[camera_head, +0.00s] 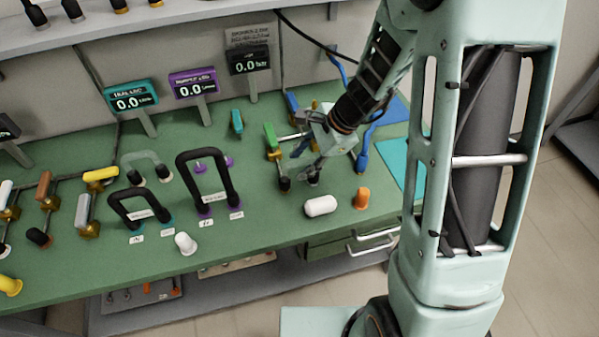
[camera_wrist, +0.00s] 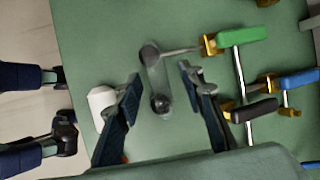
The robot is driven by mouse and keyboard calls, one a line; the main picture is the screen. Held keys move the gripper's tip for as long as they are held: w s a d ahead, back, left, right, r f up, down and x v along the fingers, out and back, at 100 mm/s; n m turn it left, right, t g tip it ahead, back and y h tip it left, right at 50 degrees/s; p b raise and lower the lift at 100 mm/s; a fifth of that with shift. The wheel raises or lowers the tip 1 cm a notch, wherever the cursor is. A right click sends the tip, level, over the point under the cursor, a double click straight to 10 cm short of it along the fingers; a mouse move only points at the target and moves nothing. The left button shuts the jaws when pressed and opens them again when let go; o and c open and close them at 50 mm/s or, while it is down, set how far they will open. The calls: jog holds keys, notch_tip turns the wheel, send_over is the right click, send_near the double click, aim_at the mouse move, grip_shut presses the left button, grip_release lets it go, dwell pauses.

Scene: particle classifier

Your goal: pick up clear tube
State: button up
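A clear U-shaped tube with dark ends (camera_wrist: 155,80) lies between and beyond my gripper's fingertips in the wrist view. In the head view its dark ends (camera_head: 285,184) show just below the gripper, and the clear part is hard to make out. My gripper (camera_head: 309,160) points down over the green table, fingers apart; it also shows open in the wrist view (camera_wrist: 160,78). I cannot tell whether a finger touches the tube. A second clear, loop-shaped tube with dark ends (camera_head: 141,158) stands farther left.
A white cylinder (camera_head: 320,206) and an orange plug (camera_head: 361,198) sit near the front edge. A green-handled valve (camera_head: 270,137) stands beside the gripper, left. Two black loop tubes (camera_head: 208,178) stand farther left. Blue hose parts (camera_head: 363,160) lie right of the gripper.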

grip_shut()
jog(key=shift+r, duration=0.2)
dwell(0.3)
jog(key=shift+r+p, duration=0.55)
jog(key=shift+p, duration=0.05)
notch_tip(320, 180, up, 2)
jog(key=shift+r+p, duration=0.1)
jog(key=shift+p, duration=0.8)
jog(key=s+d+r+p, duration=0.5)
jog(key=s+d+r, duration=0.2)
jog(key=s+r, duration=0.2)
jog(key=s, duration=0.2)
jog(key=shift+s+d+r+p, duration=0.2)
jog(key=shift+s+d+p, duration=0.1)
jog(key=shift+s+p, duration=0.1)
